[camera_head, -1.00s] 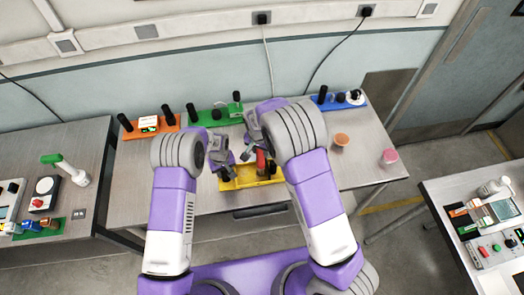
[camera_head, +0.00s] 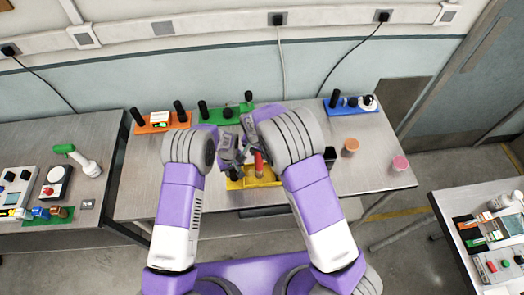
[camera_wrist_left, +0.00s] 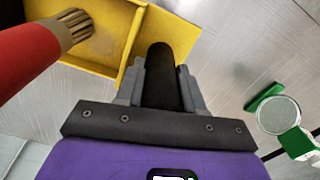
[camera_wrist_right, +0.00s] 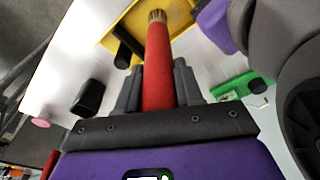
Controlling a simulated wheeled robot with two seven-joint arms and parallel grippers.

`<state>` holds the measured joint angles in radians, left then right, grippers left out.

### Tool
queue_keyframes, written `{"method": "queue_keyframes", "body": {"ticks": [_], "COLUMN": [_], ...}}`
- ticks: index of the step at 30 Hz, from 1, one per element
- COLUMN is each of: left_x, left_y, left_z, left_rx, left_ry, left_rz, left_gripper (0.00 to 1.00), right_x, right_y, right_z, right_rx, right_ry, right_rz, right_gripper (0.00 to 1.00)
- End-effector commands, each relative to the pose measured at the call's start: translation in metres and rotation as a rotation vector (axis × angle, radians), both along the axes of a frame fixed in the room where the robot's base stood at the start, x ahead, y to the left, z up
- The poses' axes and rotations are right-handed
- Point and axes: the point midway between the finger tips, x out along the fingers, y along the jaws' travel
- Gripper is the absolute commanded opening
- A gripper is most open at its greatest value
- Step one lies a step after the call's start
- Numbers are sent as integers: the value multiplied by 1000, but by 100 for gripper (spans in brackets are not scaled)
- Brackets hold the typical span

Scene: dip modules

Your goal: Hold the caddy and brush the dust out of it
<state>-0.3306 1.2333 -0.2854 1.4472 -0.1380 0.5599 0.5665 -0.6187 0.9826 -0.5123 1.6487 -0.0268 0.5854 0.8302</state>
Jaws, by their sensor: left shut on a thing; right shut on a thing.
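The yellow caddy (camera_head: 266,182) sits near the front edge of the middle table. My left gripper (camera_head: 236,167) is at its left end, shut on the caddy's upright black handle (camera_wrist_left: 161,72). My right gripper (camera_head: 257,150) is shut on the red handle of the brush (camera_wrist_right: 158,72). The brush points down, and its tan bristles (camera_wrist_left: 76,24) are over or in a caddy compartment; contact with the floor is unclear. The yellow caddy wall also shows in the right wrist view (camera_wrist_right: 112,40). A faint darker patch inside may be dust; I cannot tell.
Orange (camera_head: 160,127), green (camera_head: 222,113) and blue (camera_head: 345,107) racks stand along the table's back. An orange cup (camera_head: 351,146) and pink cup (camera_head: 400,163) stand right. A black block (camera_wrist_right: 88,97) is near the right gripper. Side tables flank this one.

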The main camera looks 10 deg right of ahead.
Motion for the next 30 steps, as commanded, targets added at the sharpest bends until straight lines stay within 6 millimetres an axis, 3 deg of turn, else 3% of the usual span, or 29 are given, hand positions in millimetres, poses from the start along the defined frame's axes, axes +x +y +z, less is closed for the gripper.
{"method": "queue_keyframes", "body": {"ticks": [30], "left_x": [-1], "left_y": [-6], "left_z": [1], "left_rx": [-6], "left_ry": [0], "left_rz": [-8], "left_gripper": [0], "right_x": [1], "right_y": [53], "right_z": [3], "right_rx": [11], "right_ry": [-8], "right_rz": [6], "right_gripper": [0]}}
